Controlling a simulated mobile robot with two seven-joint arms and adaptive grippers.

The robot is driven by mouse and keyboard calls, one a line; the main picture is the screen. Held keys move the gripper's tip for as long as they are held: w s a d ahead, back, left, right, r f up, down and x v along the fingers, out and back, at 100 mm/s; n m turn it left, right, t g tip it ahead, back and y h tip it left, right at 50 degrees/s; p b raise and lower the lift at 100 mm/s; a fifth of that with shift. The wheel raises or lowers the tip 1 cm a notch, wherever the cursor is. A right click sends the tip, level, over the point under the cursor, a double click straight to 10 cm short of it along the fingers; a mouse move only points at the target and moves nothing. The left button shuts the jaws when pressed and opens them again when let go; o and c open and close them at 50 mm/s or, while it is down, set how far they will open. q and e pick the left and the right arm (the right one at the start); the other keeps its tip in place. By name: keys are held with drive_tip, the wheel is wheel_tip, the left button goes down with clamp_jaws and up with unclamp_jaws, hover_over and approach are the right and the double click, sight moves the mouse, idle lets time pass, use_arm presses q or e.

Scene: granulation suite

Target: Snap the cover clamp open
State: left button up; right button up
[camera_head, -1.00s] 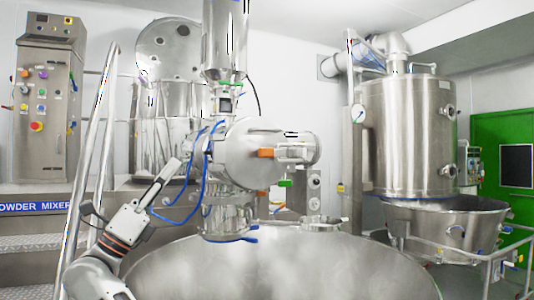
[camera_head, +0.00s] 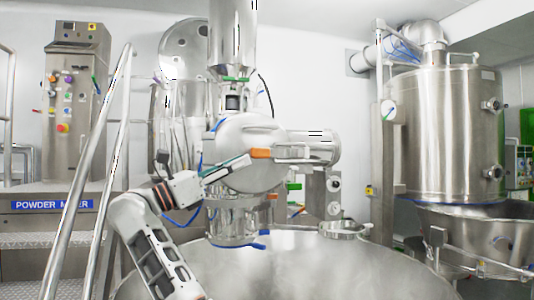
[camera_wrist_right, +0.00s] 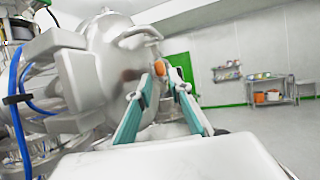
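The cover clamp, with an orange grip (camera_head: 262,153) and a metal latch body (camera_head: 292,153), sits on the round steel cover of the vessel's side housing (camera_head: 238,132) in the head view. My right gripper (camera_head: 246,158) reaches in from the left, its tips at the left end of the orange grip. In the right wrist view its two green-sided fingers (camera_wrist_right: 164,80) are apart, with a gap between them. The orange grip (camera_wrist_right: 178,73) shows at the fingertips, partly hidden by them; I cannot tell whether they touch. My left gripper is out of view.
The large steel bowl (camera_head: 300,272) lies below the housing. Blue hoses (camera_wrist_right: 20,125) run left of the gripper. A handrail (camera_head: 92,165) and powder mixer cabinet (camera_head: 72,100) stand left, a tall steel vessel (camera_head: 445,135) right. Open floor and a shelf cart (camera_wrist_right: 270,90) lie beyond.

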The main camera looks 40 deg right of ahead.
sight(251, 156)
drive_tip(key=x, duration=0.7)
drive_tip(key=shift+r+p, duration=0.15)
drive_tip(key=shift+p, duration=0.2)
